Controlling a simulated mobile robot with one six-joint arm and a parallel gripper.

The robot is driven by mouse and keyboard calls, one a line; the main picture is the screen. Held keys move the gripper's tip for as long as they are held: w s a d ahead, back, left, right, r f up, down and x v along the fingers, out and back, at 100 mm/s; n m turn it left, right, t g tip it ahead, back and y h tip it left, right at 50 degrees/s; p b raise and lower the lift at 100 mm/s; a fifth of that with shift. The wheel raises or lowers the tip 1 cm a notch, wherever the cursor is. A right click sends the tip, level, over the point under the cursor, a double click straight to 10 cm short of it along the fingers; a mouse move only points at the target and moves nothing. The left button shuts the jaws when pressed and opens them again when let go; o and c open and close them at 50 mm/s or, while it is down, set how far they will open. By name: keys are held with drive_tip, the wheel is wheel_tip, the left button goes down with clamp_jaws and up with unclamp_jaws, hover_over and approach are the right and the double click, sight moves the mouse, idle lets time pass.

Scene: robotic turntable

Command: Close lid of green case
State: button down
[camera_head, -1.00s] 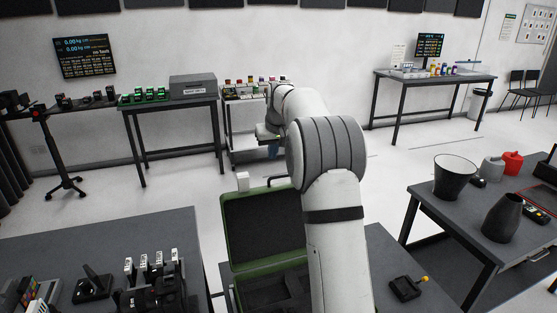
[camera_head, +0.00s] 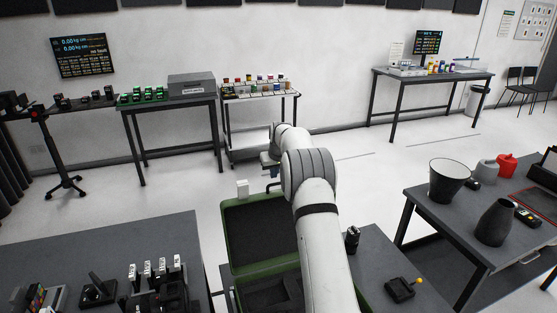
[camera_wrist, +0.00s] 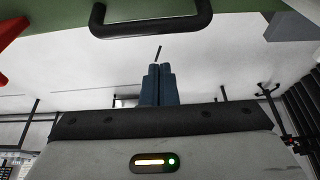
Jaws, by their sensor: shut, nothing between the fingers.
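The green case (camera_head: 306,268) stands open on the dark table in front of me. Its lid (camera_head: 227,240) is raised upright at the back, with a dark lining facing me. Part of the case is hidden by my arm. In the wrist view, a green surface of the case (camera_wrist: 236,6) and a black handle (camera_wrist: 152,27) cross the top. My gripper (camera_wrist: 158,68) has its blue fingers shut together with nothing between them, apart from the handle. In the head view its tip is mostly hidden by my arm, beyond the case on the lid side.
A dark device with a yellow knob (camera_head: 400,289) and a small black object (camera_head: 352,239) are right of the case. Several black devices stand on the left table. The floor behind the case is open.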

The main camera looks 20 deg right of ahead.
sight(277, 190)
drive_tip(key=shift+s+r+p, duration=0.15)
drive_tip(key=shift+s+p, duration=0.1)
drive_tip(key=shift+s, duration=0.7)
drive_tip(key=shift+s+r+p, duration=0.1)
drive_tip(key=shift+s+p, duration=0.1)
drive_tip(key=shift+s, duration=0.7)
drive_tip(key=shift+f, duration=0.1)
